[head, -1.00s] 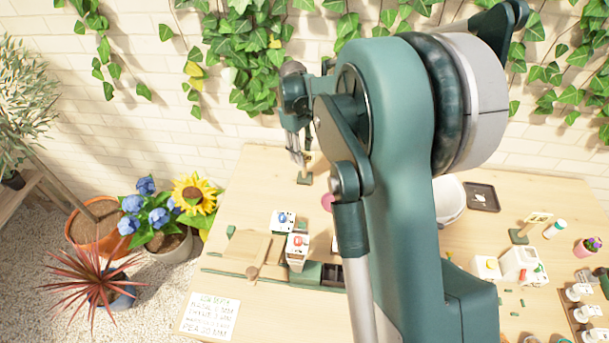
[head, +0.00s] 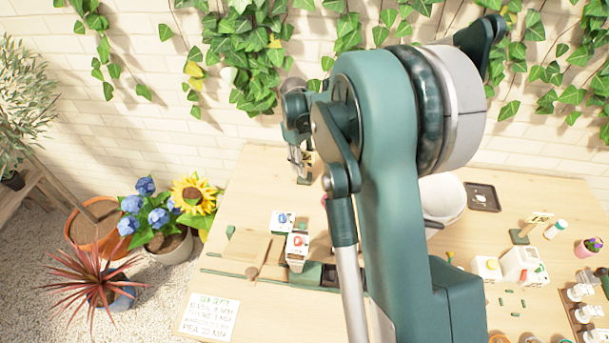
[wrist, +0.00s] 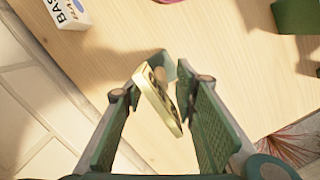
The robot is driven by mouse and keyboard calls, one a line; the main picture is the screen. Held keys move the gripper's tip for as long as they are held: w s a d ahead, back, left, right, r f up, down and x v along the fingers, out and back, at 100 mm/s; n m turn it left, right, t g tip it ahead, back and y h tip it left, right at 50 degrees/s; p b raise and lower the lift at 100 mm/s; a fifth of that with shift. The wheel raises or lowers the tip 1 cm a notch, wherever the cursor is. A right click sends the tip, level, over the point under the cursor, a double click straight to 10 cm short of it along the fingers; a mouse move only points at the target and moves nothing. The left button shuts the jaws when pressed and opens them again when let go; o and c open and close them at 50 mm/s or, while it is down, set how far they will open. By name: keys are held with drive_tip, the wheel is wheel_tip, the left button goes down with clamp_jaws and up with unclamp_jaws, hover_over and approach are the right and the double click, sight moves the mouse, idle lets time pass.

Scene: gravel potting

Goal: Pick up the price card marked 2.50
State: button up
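A price card (wrist: 160,98) with a pale gold edge stands in a green holder at the back of the table. It is seen nearly edge-on in the wrist view, and its marking cannot be read. My gripper (wrist: 160,92) is open, with one finger on each side of the card and gaps showing. In the head view my gripper (head: 298,158) is at the card's green holder (head: 304,181), and the card is mostly hidden. A second card (head: 540,217) stands in a green holder (head: 519,237) at the right; its marking is unreadable too.
A seed box marked BAS (wrist: 68,10) lies at the wrist view's upper left, a green object (wrist: 297,15) at its upper right. The wall is close behind the card. Seed boxes (head: 297,246), a white bucket (head: 443,195) and a black tray (head: 483,197) are on the table.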

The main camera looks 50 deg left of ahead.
drive_tip(key=shift+d+f, duration=0.15)
drive_tip(key=shift+f, duration=1.2)
clamp_jaws()
